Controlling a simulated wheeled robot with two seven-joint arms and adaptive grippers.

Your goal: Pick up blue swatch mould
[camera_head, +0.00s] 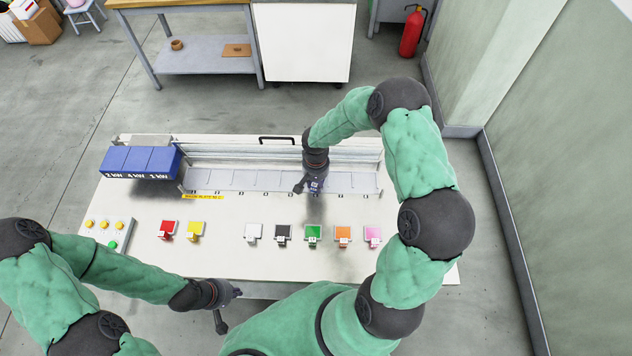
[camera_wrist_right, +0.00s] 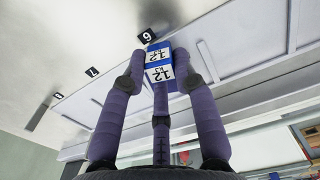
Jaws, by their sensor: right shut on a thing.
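The blue swatch mould (camera_wrist_right: 158,64) is between the fingertips of my right gripper (camera_wrist_right: 158,68) in the right wrist view. It is a small blue block with white faces marked 12. My left gripper (camera_head: 229,308) is open and empty at the table's front edge.
Red (camera_head: 167,229), yellow (camera_head: 195,229), white (camera_head: 253,232), black (camera_head: 283,233), green (camera_head: 313,233), orange (camera_head: 343,233) and pink (camera_head: 373,233) moulds line the table. Blue bins (camera_head: 140,160) stand at back left, a button box (camera_head: 107,232) at left. A gap separates yellow and white.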

